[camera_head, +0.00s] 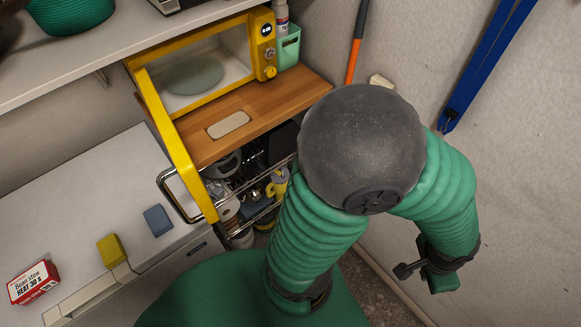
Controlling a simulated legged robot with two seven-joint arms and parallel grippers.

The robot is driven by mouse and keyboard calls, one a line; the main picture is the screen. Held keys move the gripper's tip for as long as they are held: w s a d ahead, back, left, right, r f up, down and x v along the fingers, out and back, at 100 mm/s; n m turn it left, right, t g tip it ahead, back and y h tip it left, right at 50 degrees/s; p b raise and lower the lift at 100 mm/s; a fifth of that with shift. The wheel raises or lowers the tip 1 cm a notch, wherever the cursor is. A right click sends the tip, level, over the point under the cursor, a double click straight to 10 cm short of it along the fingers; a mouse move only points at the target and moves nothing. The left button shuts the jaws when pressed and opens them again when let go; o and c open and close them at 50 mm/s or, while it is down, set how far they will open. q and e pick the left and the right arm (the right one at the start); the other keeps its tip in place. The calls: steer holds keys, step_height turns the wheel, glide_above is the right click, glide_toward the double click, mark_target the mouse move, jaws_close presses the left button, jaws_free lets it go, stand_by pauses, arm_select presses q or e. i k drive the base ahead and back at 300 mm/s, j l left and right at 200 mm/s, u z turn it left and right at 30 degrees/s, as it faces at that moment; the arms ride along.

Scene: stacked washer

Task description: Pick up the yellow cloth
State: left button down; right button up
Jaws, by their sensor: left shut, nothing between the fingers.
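A small yellow folded cloth (113,250) lies on the white counter at the lower left, near its front edge. My left gripper (408,270) shows as a small dark part at the right, at the end of the bent green arm. It is shut and empty, far to the right of the cloth and not touching it. My right gripper is not in view.
A blue-grey folded piece (158,220) and a red-and-white box (34,283) lie on the same counter. A yellow microwave (264,40) with its door open stands on a wooden board (285,95).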

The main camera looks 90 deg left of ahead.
mark_target(111, 251)
steer(key=l+z, duration=0.1)
steer(key=z, duration=0.15)
steer(key=k+l+z, duration=0.1)
steer(key=z, duration=0.2)
steer(key=l+u, duration=0.15)
steer(key=u, duration=0.3)
steer(key=k+l+u, duration=0.1)
steer(key=u, duration=1.3)
steer(key=k+u, duration=0.1)
steer(key=u, duration=0.85)
steer(key=k+u, duration=0.1)
steer(key=u, duration=0.85)
steer(key=j+u, duration=0.1)
steer(key=u, duration=0.4)
steer(key=k+u, duration=0.1)
steer(key=u, duration=0.35)
steer(key=l+z, duration=0.45)
steer(key=l, duration=0.6)
